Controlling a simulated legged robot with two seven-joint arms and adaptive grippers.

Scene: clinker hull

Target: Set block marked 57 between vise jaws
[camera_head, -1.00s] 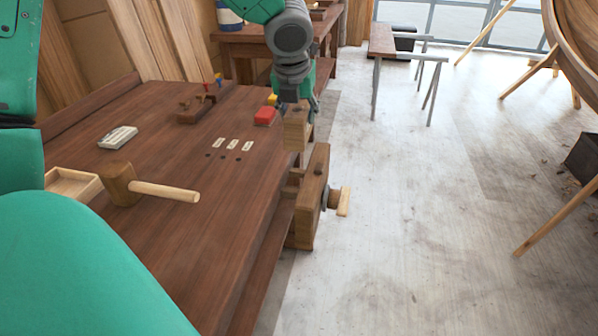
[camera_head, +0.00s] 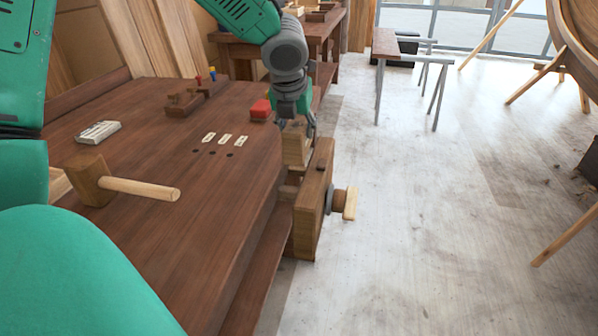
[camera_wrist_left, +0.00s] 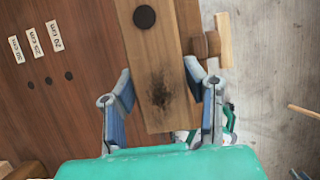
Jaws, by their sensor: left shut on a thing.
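My left gripper (camera_head: 296,124) reaches down at the bench's right edge, shut on a wooden block (camera_head: 293,148). The block is upright, with its lower end at the gap between the bench edge and the front jaw of the wooden vise (camera_head: 312,205). I cannot tell whether it touches the jaws. In the left wrist view the gripper's fingers (camera_wrist_left: 162,108) stand on either side of wood with a dark smudge (camera_wrist_left: 158,90); where block and jaw meet is unclear. No number 57 is readable. The right gripper is not in view.
A mallet (camera_head: 139,188) lies on the workbench (camera_head: 190,230). Open floor lies to the right.

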